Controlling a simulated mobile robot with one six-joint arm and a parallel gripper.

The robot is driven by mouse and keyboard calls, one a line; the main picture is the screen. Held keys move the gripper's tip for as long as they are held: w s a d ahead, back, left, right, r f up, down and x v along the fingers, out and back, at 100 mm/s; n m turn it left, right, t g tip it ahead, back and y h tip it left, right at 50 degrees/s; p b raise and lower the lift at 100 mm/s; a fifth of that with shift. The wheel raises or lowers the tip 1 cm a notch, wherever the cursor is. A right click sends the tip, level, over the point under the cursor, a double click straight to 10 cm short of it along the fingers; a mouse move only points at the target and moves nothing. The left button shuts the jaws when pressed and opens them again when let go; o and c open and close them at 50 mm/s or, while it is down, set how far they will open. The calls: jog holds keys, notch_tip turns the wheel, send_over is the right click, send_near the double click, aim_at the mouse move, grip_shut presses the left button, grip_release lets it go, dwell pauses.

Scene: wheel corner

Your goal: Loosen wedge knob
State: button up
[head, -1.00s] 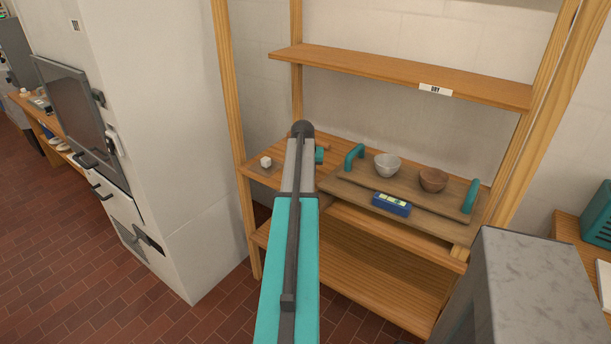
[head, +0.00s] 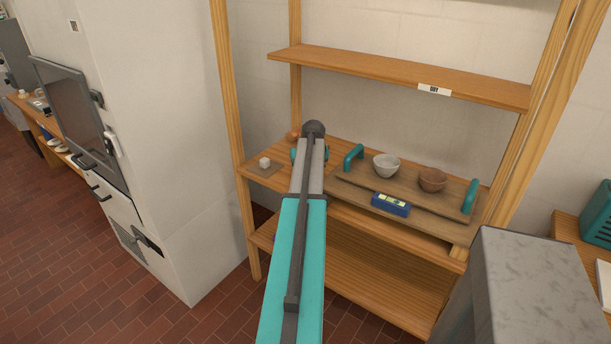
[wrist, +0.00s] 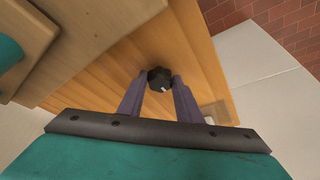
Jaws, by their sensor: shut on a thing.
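The wedge knob (wrist: 159,80) is a dark, faceted knob with a small white mark on its face, seen in the wrist view against a wooden board. My gripper (wrist: 160,86) has one finger on each side of it and is shut on it. In the head view my arm covers the knob and the gripper's fingers. A tilted board (head: 345,193) with teal handles lies on the shelf to the right of my arm. A blue level (head: 391,205) with a yellow-green vial sits at its front edge.
A grey bowl (head: 386,165) and a brown bowl (head: 433,180) stand on the board. A white cube (head: 265,162) sits on a small mat to the left. Wooden rack posts (head: 234,130) and an upper shelf (head: 400,75) frame the space. A grey block (head: 520,270) stands at front right.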

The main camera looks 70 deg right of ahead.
jog(key=shift+w, duration=0.1)
jog(key=o, duration=1)
jog(key=shift+f, duration=0.1)
jog(key=shift+o, duration=0.2)
jog(key=shift+v, duration=1.05)
jog(key=b+v, duration=0.2)
jog(key=v, duration=0.9)
jog(key=shift+r, duration=0.35)
jog(key=shift+a, duration=0.1)
